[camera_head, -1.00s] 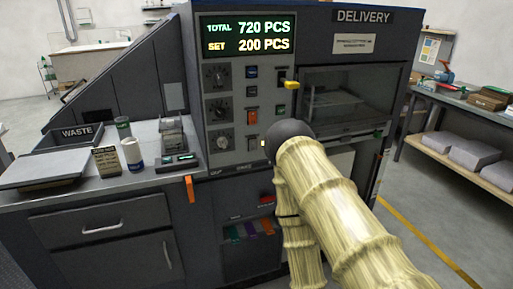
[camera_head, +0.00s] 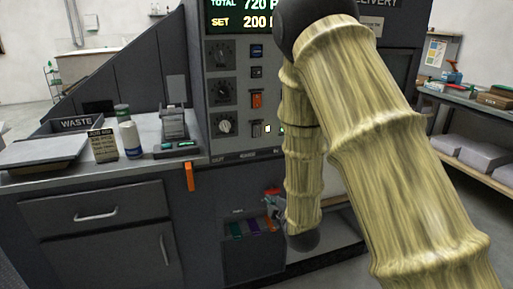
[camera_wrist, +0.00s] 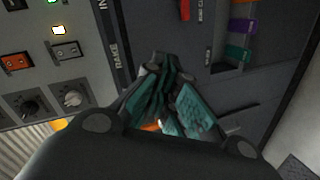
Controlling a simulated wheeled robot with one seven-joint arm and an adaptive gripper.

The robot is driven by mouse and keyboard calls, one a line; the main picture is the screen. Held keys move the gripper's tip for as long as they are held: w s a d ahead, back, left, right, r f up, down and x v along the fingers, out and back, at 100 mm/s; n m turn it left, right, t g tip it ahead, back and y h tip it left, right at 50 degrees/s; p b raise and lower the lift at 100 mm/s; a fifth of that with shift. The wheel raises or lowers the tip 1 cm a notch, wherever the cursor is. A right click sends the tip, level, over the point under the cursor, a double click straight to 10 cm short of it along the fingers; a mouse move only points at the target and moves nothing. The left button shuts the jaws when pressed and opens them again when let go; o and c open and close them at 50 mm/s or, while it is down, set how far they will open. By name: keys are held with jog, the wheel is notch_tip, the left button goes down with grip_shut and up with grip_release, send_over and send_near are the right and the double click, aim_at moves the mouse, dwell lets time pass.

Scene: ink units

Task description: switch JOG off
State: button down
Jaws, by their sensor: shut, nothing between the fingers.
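The control panel (camera_head: 237,75) on the dark machine has dials on its left and a column of switches on its right. At its bottom is a grey switch (camera_head: 256,129) with a lit white lamp (camera_head: 268,128) beside it; an orange switch (camera_head: 257,100) is above. I cannot read a JOG label. The wrist view shows the grey switch (camera_wrist: 66,50), lit lamp (camera_wrist: 58,30) and orange switch (camera_wrist: 15,61) at upper left. My gripper (camera_wrist: 168,75), with teal pads, is shut and empty, apart from the switches.
A lower recess (camera_head: 248,235) holds coloured tabs. A shelf with paper stacks stands at right.

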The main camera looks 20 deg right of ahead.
aim_at(254, 128)
jog(key=w+r+n+t+b, duration=0.1)
jog(key=w+r+n+t, duration=0.1)
jog(key=r, duration=0.5)
jog(key=w+r+n+t+b, duration=0.1)
jog(key=w+r+n+t, duration=0.1)
jog(key=r, duration=0.6)
jog(key=shift+w+n+t+y, duration=0.3)
jog(key=shift+w+n, duration=0.1)
jog(key=shift+w, duration=0.1)
jog(key=w, duration=0.4)
jog(key=w+r, duration=0.1)
jog(key=w, duration=0.8)
jog(key=shift+w+a+r, duration=0.2)
jog(key=shift+w+r, duration=0.15)
jog(key=shift+w, duration=0.05)
jog(key=shift+r+p, duration=0.1)
jog(key=shift+p, duration=0.2)
